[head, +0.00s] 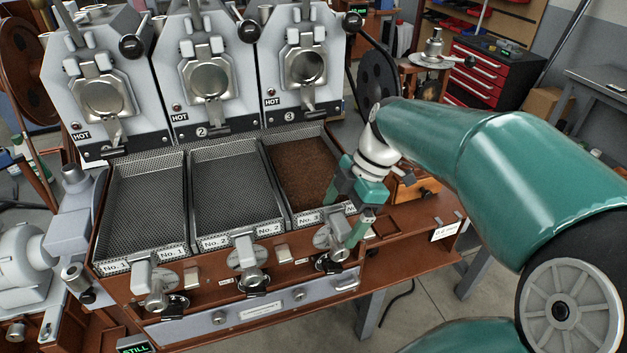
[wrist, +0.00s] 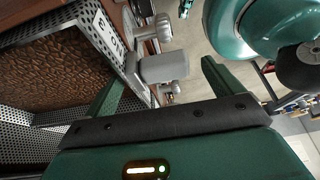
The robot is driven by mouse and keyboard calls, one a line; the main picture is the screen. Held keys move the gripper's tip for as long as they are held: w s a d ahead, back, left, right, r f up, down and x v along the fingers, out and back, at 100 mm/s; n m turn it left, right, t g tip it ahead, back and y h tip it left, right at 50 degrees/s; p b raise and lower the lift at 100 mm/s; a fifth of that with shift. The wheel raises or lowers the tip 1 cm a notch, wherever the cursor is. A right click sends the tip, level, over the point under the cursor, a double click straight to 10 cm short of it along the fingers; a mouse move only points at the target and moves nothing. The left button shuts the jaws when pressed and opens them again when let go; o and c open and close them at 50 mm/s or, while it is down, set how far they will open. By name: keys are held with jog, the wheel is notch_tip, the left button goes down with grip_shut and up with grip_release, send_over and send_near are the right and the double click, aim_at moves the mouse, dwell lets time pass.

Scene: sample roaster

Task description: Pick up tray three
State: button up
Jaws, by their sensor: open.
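Tray three (head: 307,219) is the rightmost of three perforated metal trays, labelled No. 3 on its front plate. It holds brown beans (head: 305,168). In the wrist view its labelled front plate (wrist: 106,36) is at the upper left. A grey block-shaped handle (wrist: 164,67) sticks out from the front plate. My gripper (head: 340,220) is at the tray's front right corner, partly covering the label. In the wrist view my gripper (wrist: 163,74) is open, with the grey handle between its fingers. I cannot tell whether either finger touches it.
Empty trays one (head: 117,266) and two (head: 214,242) sit to the left. Three roaster heads marked HOT (head: 200,75) stand behind the trays. Knobs and valves (head: 250,280) line the front ledge. A red drawer cabinet (head: 480,75) stands at the back right.

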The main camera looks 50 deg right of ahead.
jog(key=shift+x, duration=0.75)
jog(key=shift+w, duration=0.1)
jog(key=c, duration=1.4)
jog(key=shift+o, duration=0.2)
jog(key=shift+r, duration=0.15)
